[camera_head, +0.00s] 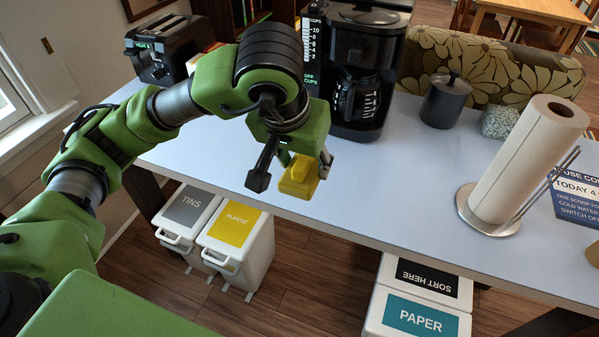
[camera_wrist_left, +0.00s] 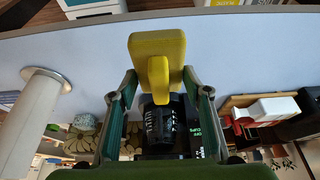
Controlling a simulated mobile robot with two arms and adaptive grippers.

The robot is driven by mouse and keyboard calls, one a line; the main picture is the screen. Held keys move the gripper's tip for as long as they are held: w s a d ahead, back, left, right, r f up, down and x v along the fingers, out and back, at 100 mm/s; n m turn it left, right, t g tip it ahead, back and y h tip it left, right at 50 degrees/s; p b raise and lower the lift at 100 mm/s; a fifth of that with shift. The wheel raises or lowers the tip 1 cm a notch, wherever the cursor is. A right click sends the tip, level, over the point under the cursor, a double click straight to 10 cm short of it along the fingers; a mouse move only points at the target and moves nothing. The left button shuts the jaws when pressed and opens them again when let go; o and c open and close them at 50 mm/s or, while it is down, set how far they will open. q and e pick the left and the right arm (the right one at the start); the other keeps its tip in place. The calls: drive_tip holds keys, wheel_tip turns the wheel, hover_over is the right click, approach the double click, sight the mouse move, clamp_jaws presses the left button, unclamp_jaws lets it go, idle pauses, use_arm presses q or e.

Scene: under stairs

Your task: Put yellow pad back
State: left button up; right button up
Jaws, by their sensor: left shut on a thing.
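The yellow pad (camera_head: 299,178) is a small yellow block at the end of my left arm in the head view. It hangs near the front edge of the grey-white table (camera_head: 400,185). My left gripper (camera_head: 292,170) is shut on it, with a dark finger on each side. In the left wrist view the yellow pad (camera_wrist_left: 157,46) shows as a flat block with a narrower raised part between the fingers of my left gripper (camera_wrist_left: 158,85). I cannot tell whether the pad touches the table. My right gripper is not in view.
A coffee machine (camera_head: 352,60) stands behind the gripper, a toaster (camera_head: 168,48) at the back left. A dark canister (camera_head: 447,100) and a paper towel roll (camera_head: 528,160) stand right. Labelled bins, including the plastic bin (camera_head: 237,245), are below the table. The table's middle is clear.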

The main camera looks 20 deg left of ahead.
use_arm(q)
drive_tip(key=w+f+p, duration=0.1)
drive_tip(key=w+f, duration=0.2)
drive_tip(key=w, duration=0.1)
drive_tip(key=w+a+f+p, duration=0.1)
drive_tip(key=w+f, duration=0.1)
drive_tip(key=w, duration=0.2)
drive_tip(key=w+a+f+p, duration=0.1)
drive_tip(key=w+f+p, duration=0.1)
drive_tip(key=w+f, duration=0.1)
drive_tip(key=shift+w+a+f, duration=0.25)
drive_tip(key=shift+w+f, duration=0.05)
drive_tip(key=shift+w, duration=0.2)
drive_tip(key=shift+w+f, duration=0.2)
drive_tip(key=shift+f, duration=0.05)
drive_tip(key=shift+w+a+f+p, duration=0.1)
drive_tip(key=shift+f+p, duration=0.25)
drive_tip(key=shift+p, duration=0.05)
drive_tip(key=shift+f+p, duration=0.6)
drive_tip(key=shift+f, duration=0.75)
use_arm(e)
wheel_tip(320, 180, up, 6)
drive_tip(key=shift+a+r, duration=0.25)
use_arm(q)
drive_tip(key=shift+f, duration=0.1)
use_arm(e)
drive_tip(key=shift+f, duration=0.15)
